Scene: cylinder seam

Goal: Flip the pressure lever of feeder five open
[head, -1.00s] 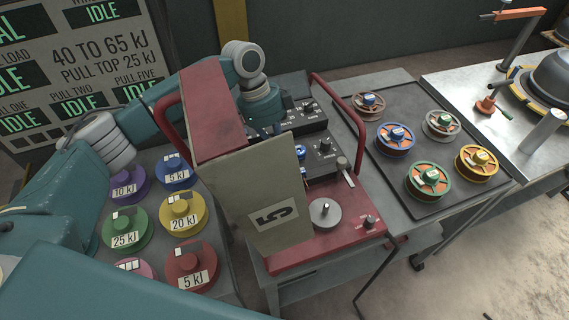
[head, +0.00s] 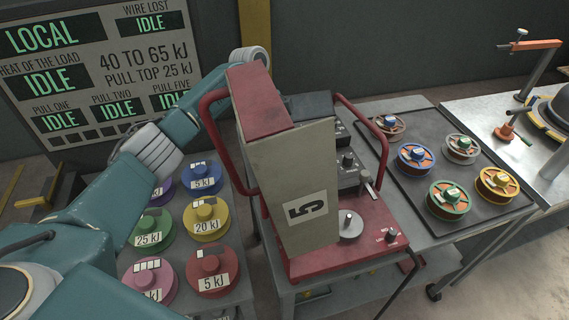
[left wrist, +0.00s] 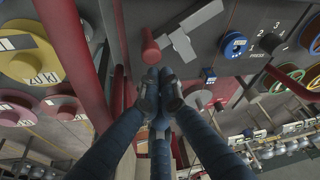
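Feeder five (head: 300,190) is a red machine with a grey panel marked 5, standing on a grey cart in the middle of the head view. My left arm reaches behind it from the left, and the feeder hides my left gripper there. In the left wrist view my left gripper (left wrist: 160,88) has its dark fingertips together, with nothing visible between them. Just beyond the tips are a red cylindrical handle (left wrist: 150,48) and a grey metal bar (left wrist: 182,42); which part is the pressure lever I cannot tell surely. My right gripper is not in view.
Coloured labelled weights (head: 208,222) stand left of the feeder. A dark tray (head: 400,185) with several wire spools lies to the right. Red tube handles (head: 372,140) rise at the feeder's sides. A status board (head: 90,70) stands behind at left.

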